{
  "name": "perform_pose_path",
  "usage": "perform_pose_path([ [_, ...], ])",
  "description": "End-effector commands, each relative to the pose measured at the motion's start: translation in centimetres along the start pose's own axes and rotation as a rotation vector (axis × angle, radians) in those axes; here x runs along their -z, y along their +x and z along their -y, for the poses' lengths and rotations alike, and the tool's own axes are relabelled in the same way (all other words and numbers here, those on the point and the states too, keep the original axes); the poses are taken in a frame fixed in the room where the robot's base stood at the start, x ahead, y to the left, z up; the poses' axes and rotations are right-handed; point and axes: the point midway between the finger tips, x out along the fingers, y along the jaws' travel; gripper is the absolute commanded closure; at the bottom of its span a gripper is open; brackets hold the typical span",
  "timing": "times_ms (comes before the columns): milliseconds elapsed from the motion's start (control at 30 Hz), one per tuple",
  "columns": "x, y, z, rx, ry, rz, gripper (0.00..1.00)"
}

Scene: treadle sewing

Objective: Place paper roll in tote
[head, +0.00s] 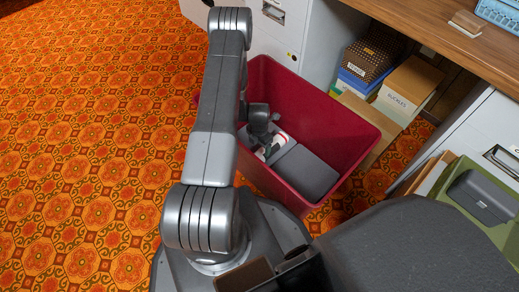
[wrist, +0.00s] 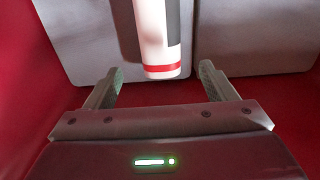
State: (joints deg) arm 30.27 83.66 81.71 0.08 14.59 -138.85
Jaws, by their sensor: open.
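The red tote (head: 343,122) stands on the floor beside my base, with my arm reaching over its left side. The paper roll is white with red bands and a grey strip. It shows in the wrist view (wrist: 153,35) inside the tote, and partly in the head view (head: 277,142) under my gripper. My gripper (wrist: 160,70) is open inside the tote, one finger on each side of the roll's near end. I see no finger closed on it. Whether the roll touches the surface under it is hard to tell.
Grey flat pieces (head: 304,173) lie in the tote; they also show in the wrist view (wrist: 252,38). Cardboard boxes (head: 408,90) and a grey cabinet (head: 268,25) stand behind it. A wooden desk (head: 425,25) and a green tray (head: 493,232) are at right. Patterned carpet at left is clear.

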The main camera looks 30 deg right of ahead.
Motion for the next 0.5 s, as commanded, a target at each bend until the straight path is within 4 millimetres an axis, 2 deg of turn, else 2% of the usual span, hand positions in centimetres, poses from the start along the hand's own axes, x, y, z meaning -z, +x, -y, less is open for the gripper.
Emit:
perform_pose_path([
  [33,0.0,-1.1,0.0,0.0,0.0,0.0,0.22],
  [200,0.0,-2.6,0.0,0.0,0.0,0.0,0.22],
  [500,0.0,-2.8,0.0,0.001,0.0,-0.001,0.22],
])
